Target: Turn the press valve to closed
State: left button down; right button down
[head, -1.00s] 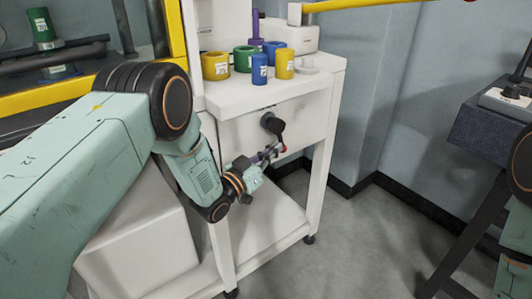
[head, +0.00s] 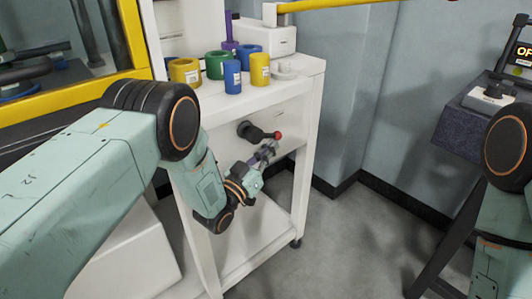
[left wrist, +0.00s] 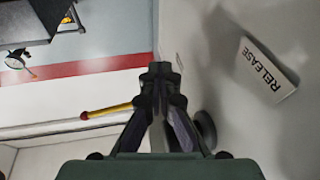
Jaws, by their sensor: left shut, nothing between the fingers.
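The press valve (head: 251,131) sits on the front of the white cabinet, with a dark round hub and a red-tipped handle pointing right. My left gripper (head: 268,148) is just below the handle, its fingers shut and empty. In the left wrist view the gripper (left wrist: 161,72) is shut, and a yellow handle with a red tip (left wrist: 105,112) runs behind its left side. The rest of the handle is hidden by the fingers; I cannot tell whether they touch. The dark hub (left wrist: 205,130) shows partly at right. My right gripper is out of view.
A "RELEASE" label (left wrist: 266,69) is on the panel. Coloured cylinders, including a blue one (head: 232,77) and a yellow one (head: 260,70), stand on the cabinet top (head: 300,72). A dark bench (head: 465,122) is at right. Floor between is clear.

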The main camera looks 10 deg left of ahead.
pick_arm(q)
jog(key=shift+w+d+r+t+h+b, duration=0.25)
jog(key=shift+w+r+t+b, duration=0.15)
jog(key=shift+r, duration=0.1)
jog(key=shift+w+d+r+t+h+b, duration=0.15)
jog(key=shift+w+d+r+t+b, duration=0.1)
jog(key=shift+w+r+t, duration=0.15)
dwell(0.4)
notch_tip(320, 180, down, 14)
jog(key=s+d+b, duration=0.1)
jog(key=d+b, duration=0.1)
jog(key=b, duration=0.1)
jog(key=shift+s+r, duration=0.15)
jog(key=shift+s, duration=0.25)
